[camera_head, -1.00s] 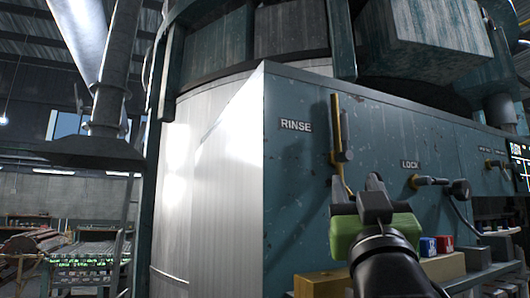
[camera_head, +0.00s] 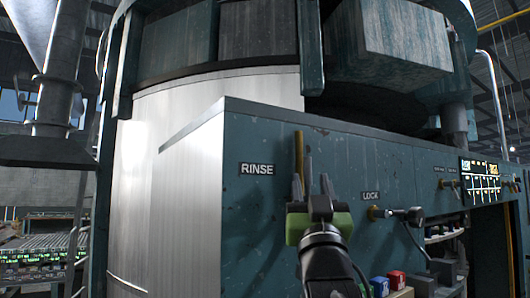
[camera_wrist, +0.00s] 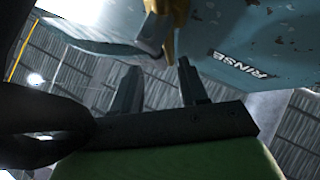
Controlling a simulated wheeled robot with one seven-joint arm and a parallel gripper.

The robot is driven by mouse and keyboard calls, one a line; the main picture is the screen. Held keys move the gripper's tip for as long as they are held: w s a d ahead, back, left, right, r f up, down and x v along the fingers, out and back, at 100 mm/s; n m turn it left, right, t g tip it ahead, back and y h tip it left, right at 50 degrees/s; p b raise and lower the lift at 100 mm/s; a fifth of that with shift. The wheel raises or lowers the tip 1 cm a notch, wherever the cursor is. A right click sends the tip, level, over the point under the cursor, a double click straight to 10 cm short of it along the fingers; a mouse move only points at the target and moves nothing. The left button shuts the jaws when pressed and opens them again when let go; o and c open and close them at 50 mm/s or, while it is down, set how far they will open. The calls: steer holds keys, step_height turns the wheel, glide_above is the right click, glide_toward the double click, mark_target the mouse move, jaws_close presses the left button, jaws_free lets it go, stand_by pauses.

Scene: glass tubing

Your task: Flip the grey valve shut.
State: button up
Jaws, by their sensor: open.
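The teal panel (camera_head: 250,210) stands close in front, with its corner to the left. More small valves (camera_head: 450,184) and a lit display (camera_head: 480,180) are to the right. Blue and red boxes (camera_head: 397,280) sit low right. A cable hangs from the LOCK valve.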

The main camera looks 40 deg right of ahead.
mark_target(309, 174)
steer(key=p+x, duration=0.2)
steer(key=x, duration=0.1)
steer(key=shift+d+r+p, duration=0.1)
steer(key=shift+r+p, duration=0.2)
steer(key=shift+f, duration=0.15)
jaws_close()
